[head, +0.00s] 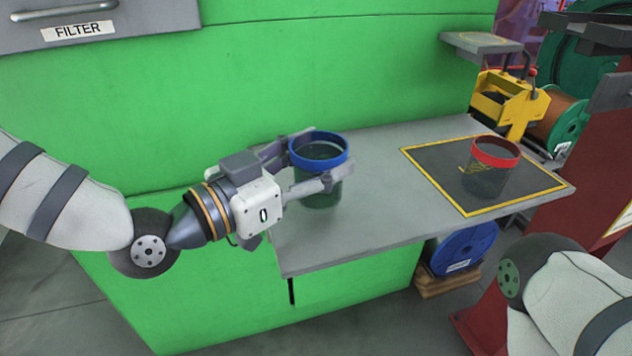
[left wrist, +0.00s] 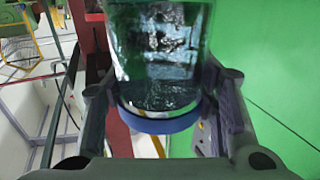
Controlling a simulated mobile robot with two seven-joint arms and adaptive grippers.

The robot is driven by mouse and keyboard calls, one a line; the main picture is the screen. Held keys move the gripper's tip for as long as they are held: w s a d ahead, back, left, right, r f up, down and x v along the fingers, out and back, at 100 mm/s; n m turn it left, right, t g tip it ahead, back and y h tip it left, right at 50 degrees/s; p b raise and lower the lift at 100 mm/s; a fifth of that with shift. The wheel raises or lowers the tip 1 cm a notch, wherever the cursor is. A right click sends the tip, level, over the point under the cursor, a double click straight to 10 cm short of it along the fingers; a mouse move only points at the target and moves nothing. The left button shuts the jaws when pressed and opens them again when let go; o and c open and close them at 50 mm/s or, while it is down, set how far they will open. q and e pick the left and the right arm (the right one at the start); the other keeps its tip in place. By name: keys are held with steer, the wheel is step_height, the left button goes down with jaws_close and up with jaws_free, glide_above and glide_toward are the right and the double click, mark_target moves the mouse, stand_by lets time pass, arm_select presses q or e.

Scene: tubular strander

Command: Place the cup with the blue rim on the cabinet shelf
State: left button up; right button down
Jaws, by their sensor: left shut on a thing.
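The cup with the blue rim (head: 319,190) is a dark, see-through green cup, upright over the left part of the grey cabinet shelf (head: 375,215). I cannot tell whether its base touches the shelf. My left gripper (head: 328,156) is shut on this cup, with one finger on each side just below the rim. In the left wrist view the cup (left wrist: 160,50) fills the space between the fingers, its blue rim toward the bottom of the picture. My right gripper is not in view; only part of my right arm shows at lower right.
A red-rimmed cup (head: 487,178) stands on a dark mat with a yellow border (head: 440,188) on the shelf's right part. Shelf surface between the cups is clear. The green cabinet wall (head: 340,70) rises behind. A blue spool (head: 463,250) sits below the shelf.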

arm_select(q)
steer(key=f, duration=0.4)
steer(key=shift+w+a+b, duration=0.15)
steer(key=shift+w+b, duration=0.15)
steer(key=shift+b, duration=0.1)
steer(key=shift+r, duration=0.2)
steer(key=shift+f, duration=0.15)
steer(key=o, duration=1.4)
steer(key=shift+f, duration=0.1)
